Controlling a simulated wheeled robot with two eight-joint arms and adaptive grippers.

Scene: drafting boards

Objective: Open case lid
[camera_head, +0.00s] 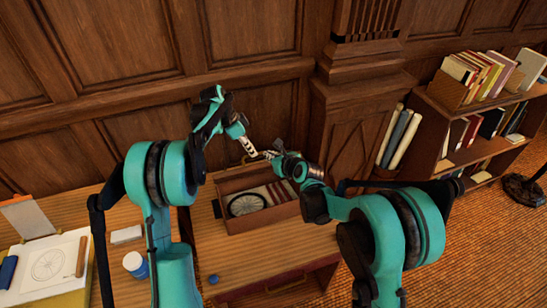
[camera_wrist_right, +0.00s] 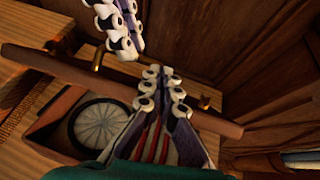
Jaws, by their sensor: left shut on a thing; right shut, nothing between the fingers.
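The wooden case (camera_head: 232,222) stands on the desk, with its lid (camera_head: 233,182) raised at the back. Inside lie a round spoked disc (camera_head: 246,204) and a red-and-white striped piece (camera_head: 280,192). In the right wrist view the lid (camera_wrist_right: 60,66) is seen nearly edge-on, with brass handle fittings (camera_wrist_right: 98,60). My left gripper (camera_head: 247,150) is shut at the lid's upper edge, seemingly on its handle; the exact contact is hidden. It also shows in the right wrist view (camera_wrist_right: 122,40). My right gripper (camera_head: 272,155) is shut and empty, over the case near the lid (camera_wrist_right: 165,85).
A blue knob-like object (camera_head: 213,279) sits at the desk's front left. A left side table holds a drawing board (camera_head: 30,260), a white block (camera_head: 126,235) and a jar (camera_head: 134,262). Panelled wall stands close behind; a bookshelf (camera_head: 480,150) is at right.

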